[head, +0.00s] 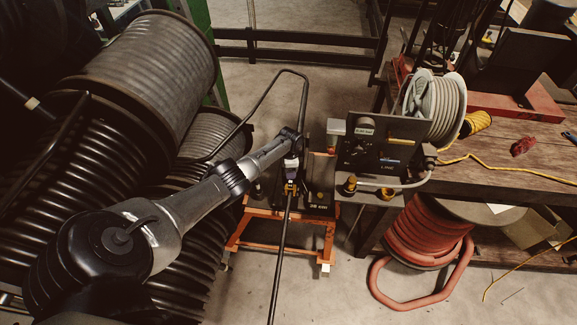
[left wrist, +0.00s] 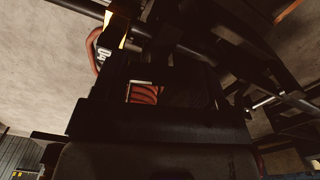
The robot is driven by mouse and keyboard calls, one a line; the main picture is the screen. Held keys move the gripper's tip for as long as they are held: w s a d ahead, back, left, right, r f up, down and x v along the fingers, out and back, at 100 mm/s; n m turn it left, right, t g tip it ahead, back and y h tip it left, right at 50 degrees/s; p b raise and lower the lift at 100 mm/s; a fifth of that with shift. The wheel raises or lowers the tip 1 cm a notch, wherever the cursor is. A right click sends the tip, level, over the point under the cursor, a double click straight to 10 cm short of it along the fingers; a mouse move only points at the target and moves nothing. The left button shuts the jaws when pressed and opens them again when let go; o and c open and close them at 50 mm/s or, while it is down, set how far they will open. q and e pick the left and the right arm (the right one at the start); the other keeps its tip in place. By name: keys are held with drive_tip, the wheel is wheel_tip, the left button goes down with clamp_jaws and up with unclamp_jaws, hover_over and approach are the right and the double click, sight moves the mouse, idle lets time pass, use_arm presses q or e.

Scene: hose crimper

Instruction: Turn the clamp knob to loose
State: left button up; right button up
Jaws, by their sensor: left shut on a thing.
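My left arm comes in from the left in the head view, and my left gripper (head: 291,139) is at the top of a small clamp (head: 291,170) on the orange-framed crimper stand (head: 240,243). The gripper is shut on what appears to be the clamp knob; the fingers and wrist hide the knob, so its turn position cannot be read. A thin black hose (head: 278,260) runs from the clamp toward the bottom edge. In the left wrist view a dark gripper body (left wrist: 150,110) fills the middle, and the knob cannot be made out. My right gripper is not in view.
A control box (head: 385,148) with a grey hose reel (head: 437,105) stands right of the clamp. A bent black tube (head: 252,108) rises behind my wrist. A wooden bench (head: 520,155) and red hose coil (head: 425,235) are right.

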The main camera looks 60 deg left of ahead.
use_arm(q)
drive_tip(key=n, duration=0.1)
drive_tip(key=w+n, duration=0.1)
drive_tip(key=shift+d+n+p, duration=0.35)
drive_tip(key=shift+n, duration=0.05)
drive_tip(key=n+p, duration=0.1)
drive_tip(key=n, duration=0.3)
drive_tip(key=shift+r, duration=0.1)
drive_tip(key=n, duration=0.4)
drive_tip(key=shift+a+n+p, duration=0.1)
drive_tip(key=shift+n+p, duration=0.25)
drive_tip(key=shift+n, duration=1.75)
